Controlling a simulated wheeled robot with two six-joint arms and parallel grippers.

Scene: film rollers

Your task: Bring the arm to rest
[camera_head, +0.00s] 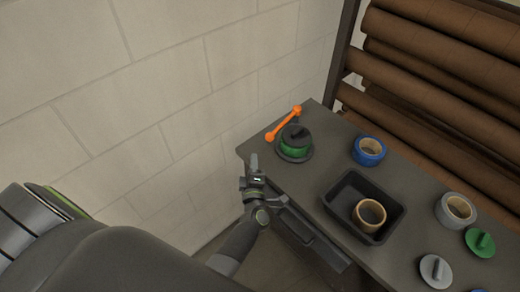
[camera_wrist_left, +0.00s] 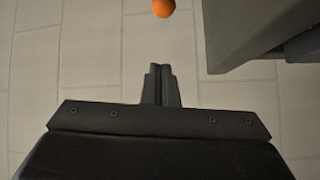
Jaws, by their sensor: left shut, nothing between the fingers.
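My left gripper (camera_head: 254,165) is at the left end of the dark table, in front of the block wall. In the left wrist view its fingers (camera_wrist_left: 160,75) are together with nothing between them. The left arm comes up from below in the head view, beside the table's edge. The gripper looks apart from the orange bar (camera_head: 284,124), whose orange round end (camera_wrist_left: 163,8) shows at the top of the left wrist view. My right gripper is not in either view.
The dark table (camera_head: 319,130) holds a green roll (camera_head: 295,152) with a dark knobbed lid, a blue tape roll (camera_head: 369,150), a black tray (camera_head: 341,188) with a tan roll (camera_head: 369,214), a grey roll (camera_head: 456,209), and green (camera_head: 480,243) and grey (camera_head: 436,270) lids.

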